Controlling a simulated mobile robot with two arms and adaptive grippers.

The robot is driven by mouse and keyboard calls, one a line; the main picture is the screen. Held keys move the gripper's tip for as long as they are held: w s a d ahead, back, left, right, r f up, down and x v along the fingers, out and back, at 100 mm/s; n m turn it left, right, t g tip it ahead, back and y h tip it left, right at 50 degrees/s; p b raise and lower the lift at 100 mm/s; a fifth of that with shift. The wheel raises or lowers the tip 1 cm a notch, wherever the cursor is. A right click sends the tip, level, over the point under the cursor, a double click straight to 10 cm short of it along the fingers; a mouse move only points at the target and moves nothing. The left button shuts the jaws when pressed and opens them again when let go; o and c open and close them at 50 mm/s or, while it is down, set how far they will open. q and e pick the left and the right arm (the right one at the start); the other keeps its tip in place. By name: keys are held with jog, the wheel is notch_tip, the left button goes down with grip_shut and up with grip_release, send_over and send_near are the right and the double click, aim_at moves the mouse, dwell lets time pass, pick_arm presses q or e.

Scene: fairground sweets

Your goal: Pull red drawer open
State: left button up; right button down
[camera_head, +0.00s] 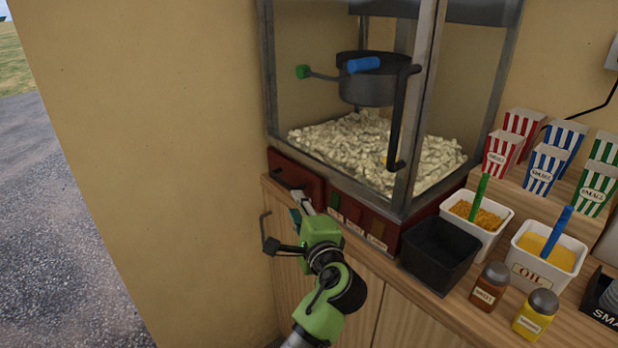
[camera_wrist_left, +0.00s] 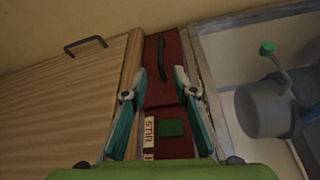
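The red drawer (camera_head: 302,180) is in the base of the popcorn machine, at its left front corner, and looks closed. In the left wrist view the drawer front (camera_wrist_left: 160,50) carries a dark curved handle (camera_wrist_left: 181,72). My left gripper (camera_head: 299,203) is in front of the drawer's lower right part. In the left wrist view its two teal fingers (camera_wrist_left: 165,80) are spread apart with nothing between them. My right gripper is in neither view.
A button panel (camera_head: 359,222) adjoins the drawer on the right. A black bin (camera_head: 438,255), a white tub (camera_head: 478,214) and shakers stand on the counter further right. Below is a wooden cabinet with a dark handle (camera_wrist_left: 86,45). The wall lies to the left.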

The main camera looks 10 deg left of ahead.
aim_at(282, 179)
pick_arm(q)
jog(key=p+x, duration=0.1)
jog(key=x, duration=1.2)
jog(key=shift+w+a, duration=0.1)
jog(key=shift+a, duration=0.25)
grip_shut()
